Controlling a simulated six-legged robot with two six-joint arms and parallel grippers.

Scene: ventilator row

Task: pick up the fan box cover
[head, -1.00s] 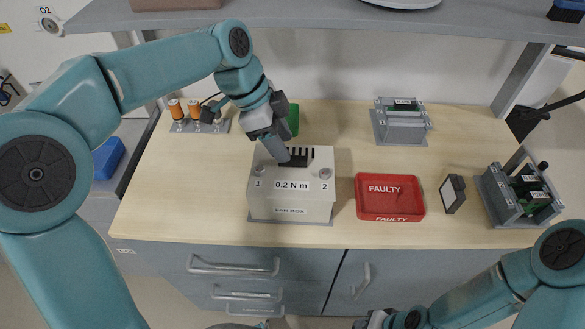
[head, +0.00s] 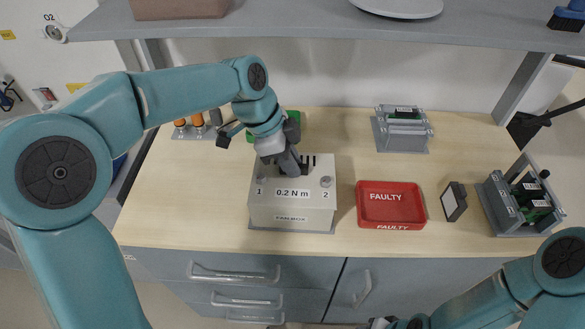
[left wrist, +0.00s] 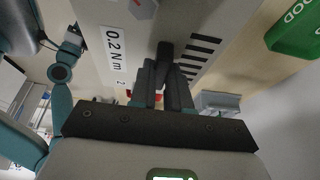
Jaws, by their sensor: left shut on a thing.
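The fan box cover (head: 262,213) is a pale grey box top marked 0.2 N m, with fasteners labelled 1 and 2 and black slots. It sits level on the fan box base (head: 290,231) at the middle of the bench. My left gripper (head: 292,170) comes down on its top from behind left. In the left wrist view, my left gripper (left wrist: 166,72) is shut on a dark handle of the cover (left wrist: 140,62), beside the slots. My right gripper (head: 380,322) is only partly in view at the bottom edge; its fingers cannot be made out.
A red FAULTY tray (head: 391,205) is right of the box, with a small dark block (head: 453,201) beyond it. A grey fixture (head: 403,129) stands behind, another (head: 520,200) at far right. A green GOOD bin (left wrist: 295,30) is behind the box. A shelf (head: 300,32) hangs above.

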